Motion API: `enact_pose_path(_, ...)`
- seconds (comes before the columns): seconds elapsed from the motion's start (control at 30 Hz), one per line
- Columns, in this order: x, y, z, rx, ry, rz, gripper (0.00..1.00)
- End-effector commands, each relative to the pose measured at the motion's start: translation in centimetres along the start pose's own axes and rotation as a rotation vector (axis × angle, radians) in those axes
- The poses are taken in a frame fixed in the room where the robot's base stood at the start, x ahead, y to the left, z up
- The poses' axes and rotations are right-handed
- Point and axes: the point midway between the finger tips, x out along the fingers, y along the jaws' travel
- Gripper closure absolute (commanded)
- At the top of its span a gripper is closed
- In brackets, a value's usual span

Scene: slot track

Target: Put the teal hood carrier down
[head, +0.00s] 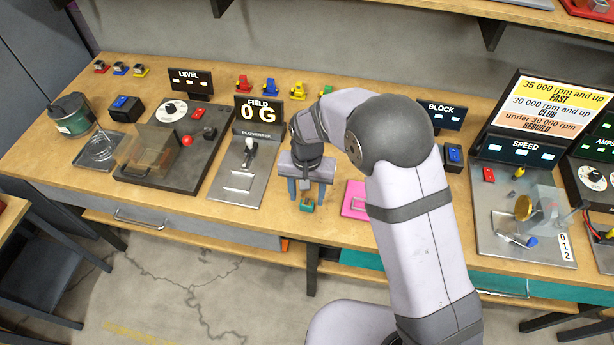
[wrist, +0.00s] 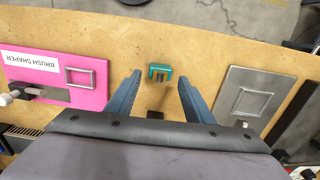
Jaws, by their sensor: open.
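The teal hood carrier (wrist: 161,74) is a small teal piece with dark inner parts, standing on the bare wood between the two plates. It also shows in the head view (head: 307,205), just below my gripper. My gripper (wrist: 160,90) is open, with its two blue fingers apart and nothing held between them. In the head view my gripper (head: 306,190) is over the table near its front edge. In the wrist view the carrier lies between and slightly beyond the fingertips, apart from both. The exact height of the fingers above the wood is hard to tell.
A pink plate (wrist: 62,82) labelled "BRUSH SHAPER" with a square frame lies on one side. A grey metal plate (wrist: 255,95) with a square frame lies on the other. The table's front edge (head: 262,227) is close by. Bare wood surrounds the carrier.

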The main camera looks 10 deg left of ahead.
Motion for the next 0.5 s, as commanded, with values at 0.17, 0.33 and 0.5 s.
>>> enact_pose_path(0.17, -2.9, -0.1, -0.1, 0.000, 0.005, -0.003, 0.52)
enact_pose_path(0.33, -6.0, -0.1, -0.1, 0.000, 0.005, -0.003, 0.52)
enact_pose_path(0.5, -8.4, 0.0, -0.1, 0.000, 0.003, -0.002, 0.52)
